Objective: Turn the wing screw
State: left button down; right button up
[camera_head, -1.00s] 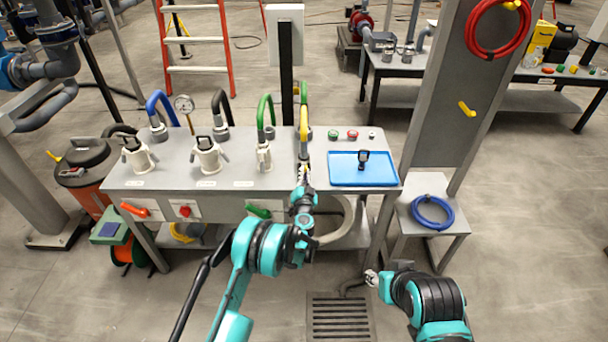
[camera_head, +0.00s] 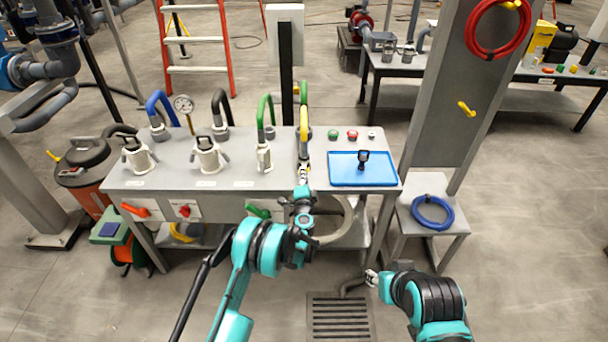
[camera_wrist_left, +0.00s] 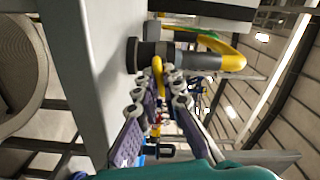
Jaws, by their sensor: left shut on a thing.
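My left gripper (camera_head: 303,170) is at the front edge of the grey bench, at the foot of the rightmost, yellow-topped hose fitting (camera_head: 304,145). In the left wrist view its linked fingers (camera_wrist_left: 163,88) are shut around a slim yellow part (camera_wrist_left: 157,70), which I take for the wing screw; the fingers hide much of it. That part sits beside a dark round fitting (camera_wrist_left: 150,56) with a thick yellow hose (camera_wrist_left: 225,62) bending from it. In the head view the wing screw is too small and covered to make out. My right gripper (camera_head: 372,278) is low at the right, away from the bench, its jaws unclear.
A blue tray (camera_head: 340,181) with a dark tool lies right of the left gripper. Green (camera_head: 264,115) and blue (camera_head: 158,105) hose fittings stand to its left. A small side table (camera_head: 400,190) and grey post (camera_head: 425,110) stand at the right. A floor grate (camera_head: 340,320) lies in front.

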dwell(0.3)
pick_arm(q)
jog(key=c, duration=1.7)
grip_release()
jog(key=s, duration=0.7)
jog(key=shift+s, duration=0.25)
